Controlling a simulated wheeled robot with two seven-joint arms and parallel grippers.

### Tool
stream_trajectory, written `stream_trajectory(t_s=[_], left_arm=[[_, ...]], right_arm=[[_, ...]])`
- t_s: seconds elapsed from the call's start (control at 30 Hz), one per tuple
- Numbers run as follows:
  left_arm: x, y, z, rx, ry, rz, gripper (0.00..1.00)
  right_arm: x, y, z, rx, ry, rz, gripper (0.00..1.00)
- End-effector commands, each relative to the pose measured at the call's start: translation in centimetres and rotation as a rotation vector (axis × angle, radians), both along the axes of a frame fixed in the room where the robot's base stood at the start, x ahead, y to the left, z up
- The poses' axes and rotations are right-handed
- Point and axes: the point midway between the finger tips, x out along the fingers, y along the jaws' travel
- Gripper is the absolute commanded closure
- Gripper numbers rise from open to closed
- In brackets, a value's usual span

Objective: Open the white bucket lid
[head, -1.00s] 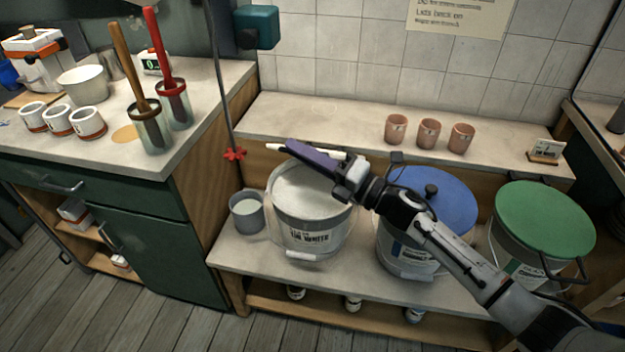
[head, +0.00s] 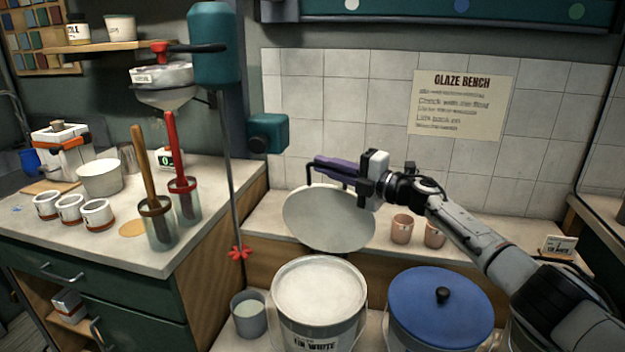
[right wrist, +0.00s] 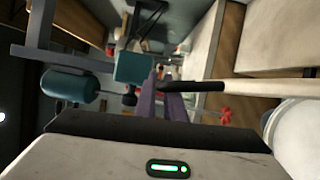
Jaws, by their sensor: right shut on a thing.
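The white bucket (head: 318,325) stands on the low bench, its round top open and showing a pale white surface inside. Its lid (head: 330,222), a pale round disc, is up in the air behind and above the bucket, tilted with a broad face toward the head camera. My right gripper (head: 322,165) is shut on the lid's dark handle at the lid's upper edge. In the right wrist view the lid (right wrist: 265,88) shows nearly edge-on, with its black handle (right wrist: 197,87) at the purple fingers; the bucket (right wrist: 298,135) is at the right edge. My left gripper is out of view.
A bucket with a blue lid (head: 440,305) stands to the right. A small grey pail (head: 248,315) stands to the left. Pink cups (head: 402,229) stand on the back ledge right of the lid. A teal machine (head: 212,50) with a hanging rod is at the left.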

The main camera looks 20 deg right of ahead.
Motion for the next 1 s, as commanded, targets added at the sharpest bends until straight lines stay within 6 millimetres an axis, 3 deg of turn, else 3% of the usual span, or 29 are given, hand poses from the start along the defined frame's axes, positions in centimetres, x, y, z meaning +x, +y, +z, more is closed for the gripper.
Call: stream_trajectory(t_s=[0.7,0.73,0.8,1.0], left_arm=[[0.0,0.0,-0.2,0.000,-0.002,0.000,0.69],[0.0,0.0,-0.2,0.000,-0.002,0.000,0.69],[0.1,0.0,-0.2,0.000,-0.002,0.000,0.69],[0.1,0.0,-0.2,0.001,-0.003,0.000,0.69]], right_arm=[[0.7,-0.9,0.3,0.017,0.035,0.005,1.00],[0.7,-0.9,0.3,0.016,0.034,0.005,0.86],[0.7,-1.0,0.3,0.017,0.035,0.003,0.74],[0.7,-1.2,0.2,0.019,0.037,-0.002,0.72]])
